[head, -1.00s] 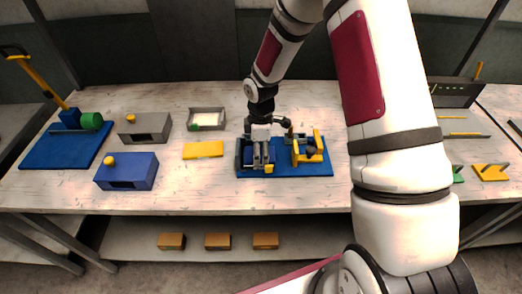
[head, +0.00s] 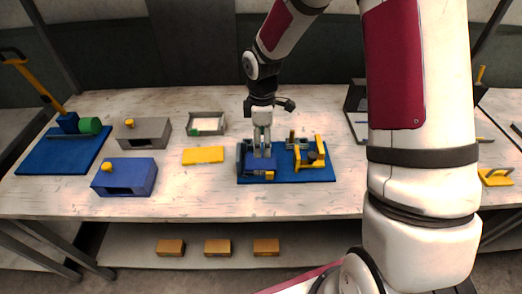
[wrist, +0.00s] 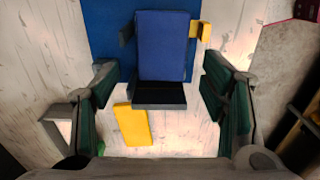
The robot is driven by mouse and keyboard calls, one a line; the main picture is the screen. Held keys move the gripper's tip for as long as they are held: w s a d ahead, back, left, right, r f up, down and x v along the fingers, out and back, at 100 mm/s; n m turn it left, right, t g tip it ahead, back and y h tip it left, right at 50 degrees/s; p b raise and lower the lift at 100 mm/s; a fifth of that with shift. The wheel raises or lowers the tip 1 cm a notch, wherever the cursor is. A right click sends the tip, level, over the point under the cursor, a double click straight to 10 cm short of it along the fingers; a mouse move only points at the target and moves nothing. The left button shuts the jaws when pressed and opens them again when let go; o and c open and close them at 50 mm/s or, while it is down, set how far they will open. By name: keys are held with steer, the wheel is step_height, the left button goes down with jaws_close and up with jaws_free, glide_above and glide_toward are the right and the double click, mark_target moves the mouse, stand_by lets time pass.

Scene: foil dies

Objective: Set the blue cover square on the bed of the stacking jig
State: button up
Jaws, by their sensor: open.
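The stacking jig has a blue base (head: 287,178), with a dark grey stop (head: 242,160) at its left end and a yellow block (head: 269,175) at its near side. A flat blue piece (head: 261,164), which looks like the blue cover, lies in the jig's left part. In the wrist view the blue cover (wrist: 162,45) looks nearly square between a grey side piece and the yellow block, with a dark end piece below it. Whether it sits fully flat cannot be told. My gripper (head: 262,153) is above it; in the wrist view its fingers (wrist: 161,88) are wide apart and empty.
A yellow bracket (head: 313,155) stands on the jig's right half. To the left are a yellow plate (head: 203,155), a grey tray (head: 206,122), a blue box (head: 125,178) and a grey box (head: 143,134), both with yellow knobs. Bare table lies in front.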

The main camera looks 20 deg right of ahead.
steer(key=s+r+m+t+h, duration=0.1)
steer(key=s+r+m, duration=0.3)
steer(key=r, duration=0.6)
steer(key=s+r+m+t, duration=0.1)
steer(key=s+r+m, duration=0.2)
steer(key=s+r, duration=0.5)
steer(key=s+r+m+t+y, duration=0.1)
steer(key=s+r+m+t, duration=0.2)
steer(key=s+r+m, duration=0.4)
steer(key=s+r, duration=0.1)
steer(key=s, duration=0.4)
steer(key=shift+r+t, duration=0.3)
steer(key=shift+r, duration=0.1)
